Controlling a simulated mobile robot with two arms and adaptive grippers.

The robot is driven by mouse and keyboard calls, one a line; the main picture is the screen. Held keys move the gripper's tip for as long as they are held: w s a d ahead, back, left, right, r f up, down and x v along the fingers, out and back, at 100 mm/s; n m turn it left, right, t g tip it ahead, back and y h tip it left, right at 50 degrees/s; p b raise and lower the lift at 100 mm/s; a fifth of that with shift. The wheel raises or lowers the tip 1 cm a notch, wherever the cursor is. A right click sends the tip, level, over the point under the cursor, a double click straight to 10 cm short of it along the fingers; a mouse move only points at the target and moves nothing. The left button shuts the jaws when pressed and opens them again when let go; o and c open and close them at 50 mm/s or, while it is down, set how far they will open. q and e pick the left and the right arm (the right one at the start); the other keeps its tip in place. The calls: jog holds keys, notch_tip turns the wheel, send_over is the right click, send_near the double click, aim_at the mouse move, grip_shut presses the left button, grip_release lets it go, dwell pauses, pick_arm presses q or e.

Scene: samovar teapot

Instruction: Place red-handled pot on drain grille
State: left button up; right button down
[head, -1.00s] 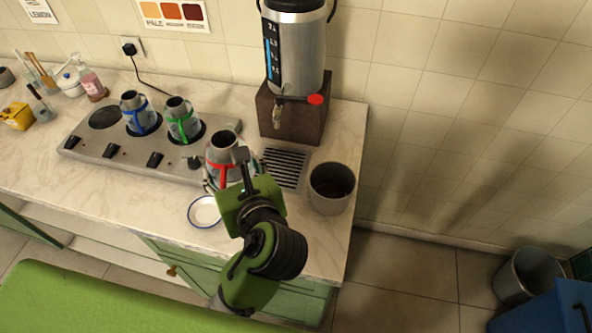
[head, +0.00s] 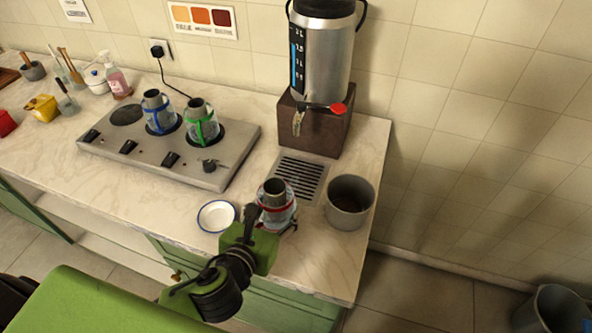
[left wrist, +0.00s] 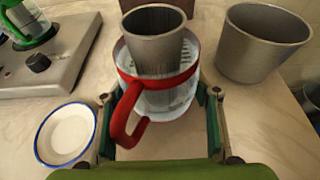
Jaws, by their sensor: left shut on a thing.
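The red-handled pot (head: 276,195), a glass body with a grey metal top, is at the near end of the drain grille (head: 302,181). My left gripper (head: 268,221) is shut on it from the front. In the left wrist view the pot (left wrist: 153,55) stands upright between the two fingers (left wrist: 160,112), its red handle toward me. The pot overlaps the near edge of the grille in the head view. I cannot tell whether its base is clear of the counter. The grille is mostly hidden behind the pot in the left wrist view. My right gripper is not in view.
A grey bucket-like container (head: 349,202) stands close right of the pot. A white saucer (head: 216,216) lies to its left. The samovar (head: 320,60) on its brown stand (head: 320,125), with a red-handled tap, rises behind the grille. Blue (head: 160,112) and green (head: 201,124) pots stand on the stove (head: 150,150).

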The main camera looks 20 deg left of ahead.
pick_arm(q)
jog(key=p, duration=0.1)
send_near(296, 171)
jog(key=w, duration=0.2)
jog(key=w+d+r, duration=0.1)
jog(key=shift+w+r, duration=0.1)
jog(key=shift+w+p, duration=0.45)
jog(key=shift+w, duration=1.55)
jog(key=shift+s+f, duration=0.1)
jog(key=shift+f, duration=0.6)
jog(key=shift+f, duration=0.15)
jog(key=o, duration=1.4)
jog(key=shift+c, duration=0.2)
jog(key=shift+s, duration=0.1)
jog(key=v, duration=1.2)
